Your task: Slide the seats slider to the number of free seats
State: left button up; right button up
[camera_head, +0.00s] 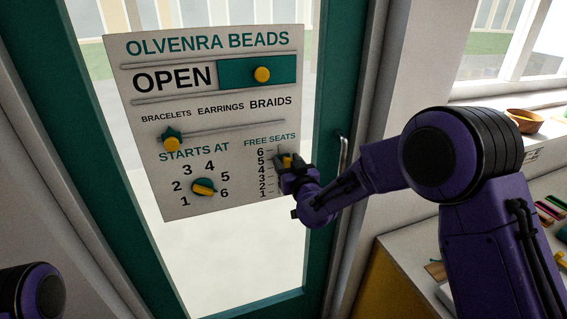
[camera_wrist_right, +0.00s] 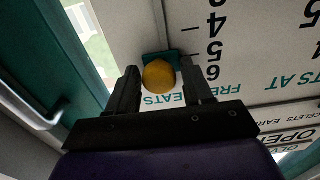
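The sign board (camera_head: 235,185) hangs on the glass door. Its FREE SEATS slider has a vertical scale from 1 at the bottom to 6 at the top. The slider's yellow knob (camera_head: 287,161) is near the top of the scale. My right gripper (camera_head: 287,166) is at the slider. Its fingers (camera_wrist_right: 160,80) stand on either side of the knob, with small gaps visible. My left gripper is out of view.
The board also carries an OPEN slider with a yellow knob (camera_head: 262,74), a BRACELETS/EARRINGS/BRAIDS slider knob (camera_head: 172,143) and a STARTS AT dial (camera_head: 204,187). A door handle (camera_head: 343,155) is right of the board.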

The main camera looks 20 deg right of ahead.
jog(key=shift+r, duration=0.1)
grip_shut()
notch_tip(320, 180, down, 3)
jog(key=b, duration=0.2)
jog(key=shift+b, duration=0.4)
jog(key=shift+o, duration=1.5)
grip_release()
jog(key=shift+w, duration=0.2)
jog(key=s+b, duration=0.4)
jog(key=s, duration=0.6)
jog(key=shift+s+d, duration=0.15)
jog(key=shift+s, duration=0.1)
